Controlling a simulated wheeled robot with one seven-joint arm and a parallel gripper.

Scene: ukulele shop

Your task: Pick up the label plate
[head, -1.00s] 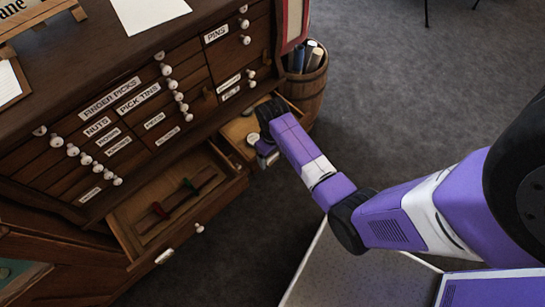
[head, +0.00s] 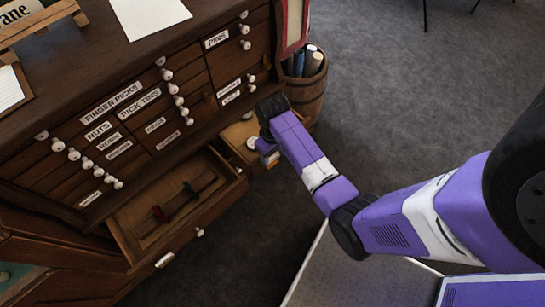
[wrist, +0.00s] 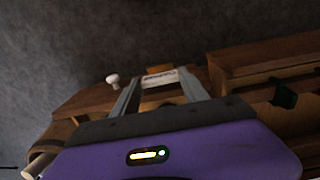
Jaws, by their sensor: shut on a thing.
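The label plate (wrist: 160,78) is a small white plate with dark lettering, seen between the two fingertips in the wrist view. My gripper (wrist: 160,84) is shut on it, with one finger at each side. In the head view my gripper (head: 267,157) is at the small open drawer (head: 241,133) on the right of the cabinet. The plate cannot be made out in the head view.
A larger open drawer (head: 135,208) with dark strips inside juts out at the lower left. The wooden cabinet (head: 190,90) has many labelled drawers with white knobs. A barrel (head: 308,92) with rolls stands behind my gripper. Grey floor (head: 420,90) is clear to the right.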

